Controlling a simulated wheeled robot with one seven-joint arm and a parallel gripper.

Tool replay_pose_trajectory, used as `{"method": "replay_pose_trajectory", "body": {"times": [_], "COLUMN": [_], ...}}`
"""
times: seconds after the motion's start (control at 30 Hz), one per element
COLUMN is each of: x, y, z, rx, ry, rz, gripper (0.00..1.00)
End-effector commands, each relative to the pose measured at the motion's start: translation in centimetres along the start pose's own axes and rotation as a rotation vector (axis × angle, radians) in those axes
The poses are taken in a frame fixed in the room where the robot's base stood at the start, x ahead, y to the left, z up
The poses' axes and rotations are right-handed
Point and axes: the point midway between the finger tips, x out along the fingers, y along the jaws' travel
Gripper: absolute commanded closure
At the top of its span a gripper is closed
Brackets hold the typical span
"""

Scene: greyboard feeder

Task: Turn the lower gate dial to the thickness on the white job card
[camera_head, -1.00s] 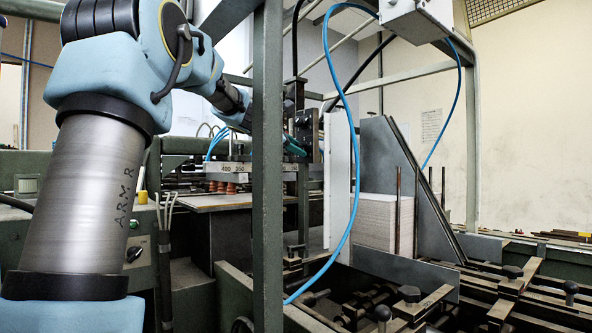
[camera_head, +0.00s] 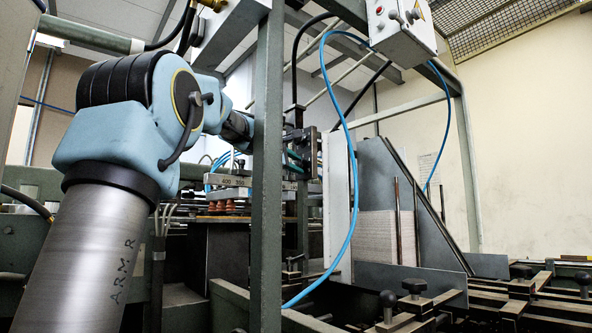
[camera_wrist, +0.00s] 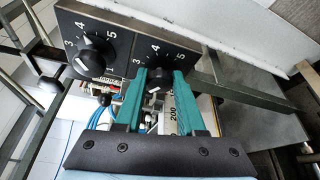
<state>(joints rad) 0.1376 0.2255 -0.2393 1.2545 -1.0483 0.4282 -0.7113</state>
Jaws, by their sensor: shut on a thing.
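Two black dials sit side by side on a dark panel in the wrist view, each with white numbers 3, 4 and 5. My gripper (camera_wrist: 159,76) is shut on the knob of the right-hand dial (camera_wrist: 157,82), one teal finger on each side. The fingers partly cover this knob, and I cannot read its setting surely. In the head view my gripper (camera_head: 294,160) is small, partly behind a green post. A pale printed sheet (camera_head: 428,167) hangs on the wall; its text is unreadable, and I cannot tell whether it is the job card.
A green upright post (camera_head: 267,200) stands in front of my forearm. A blue hose (camera_head: 352,180) loops beside a white plate (camera_head: 336,190). A board stack (camera_head: 377,238) stands to the right, above rails with black knobs. A control box (camera_head: 402,25) hangs overhead.

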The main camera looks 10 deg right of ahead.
Motion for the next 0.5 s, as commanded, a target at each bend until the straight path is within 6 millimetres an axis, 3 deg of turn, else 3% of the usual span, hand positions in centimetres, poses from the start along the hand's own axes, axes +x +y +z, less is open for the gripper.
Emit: {"method": "replay_pose_trajectory", "body": {"times": [0.3,0.33,0.5], "x": [0.05,0.05,0.04], "y": [-0.12,-0.12,-0.09], "z": [0.0,-0.01,0.0], "rx": [0.001,0.001,0.0], "ry": [-0.001,-0.001,-0.001], "rz": [-0.003,-0.002,-0.002], "gripper": [1.0,0.6,0.41]}}
